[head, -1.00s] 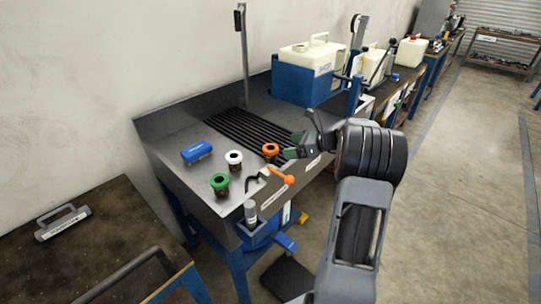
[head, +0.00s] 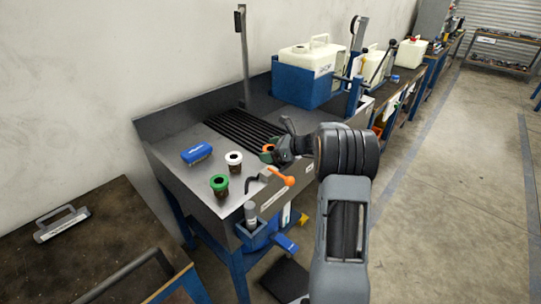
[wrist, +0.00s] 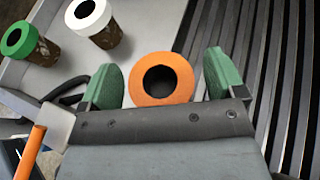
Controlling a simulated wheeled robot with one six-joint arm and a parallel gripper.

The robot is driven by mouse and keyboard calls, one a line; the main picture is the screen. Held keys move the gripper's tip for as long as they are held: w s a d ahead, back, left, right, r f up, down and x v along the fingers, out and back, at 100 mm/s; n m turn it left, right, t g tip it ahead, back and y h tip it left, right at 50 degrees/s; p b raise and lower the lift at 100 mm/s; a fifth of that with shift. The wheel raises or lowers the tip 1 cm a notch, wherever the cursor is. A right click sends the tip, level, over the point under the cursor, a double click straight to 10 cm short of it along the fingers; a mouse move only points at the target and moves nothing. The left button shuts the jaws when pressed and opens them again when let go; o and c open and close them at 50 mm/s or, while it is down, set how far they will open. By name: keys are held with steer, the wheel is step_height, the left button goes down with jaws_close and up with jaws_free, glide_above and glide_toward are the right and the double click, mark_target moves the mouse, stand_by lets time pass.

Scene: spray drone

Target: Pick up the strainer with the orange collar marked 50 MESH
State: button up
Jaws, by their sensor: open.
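The orange-collared strainer (wrist: 139,87) stands between the two green fingertips of my gripper (wrist: 163,82) in the wrist view. Its round collar has a dark hole, and small gaps show on both sides. My gripper is open around it. In the head view the orange collar (head: 266,154) is mostly hidden by my gripper (head: 270,154). The white-collared strainer (head: 233,159) and the green-collared strainer (head: 219,184) stand upright to the left on the metal bench. No mesh marking is readable on any collar.
A blue block-like object (head: 196,153) lies left on the bench (head: 200,190). A black slatted grate (head: 240,132) lies behind the strainers.

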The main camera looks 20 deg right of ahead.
steer(key=shift+c, duration=0.4)
steer(key=c, duration=0.9)
steer(key=shift+c, duration=0.2)
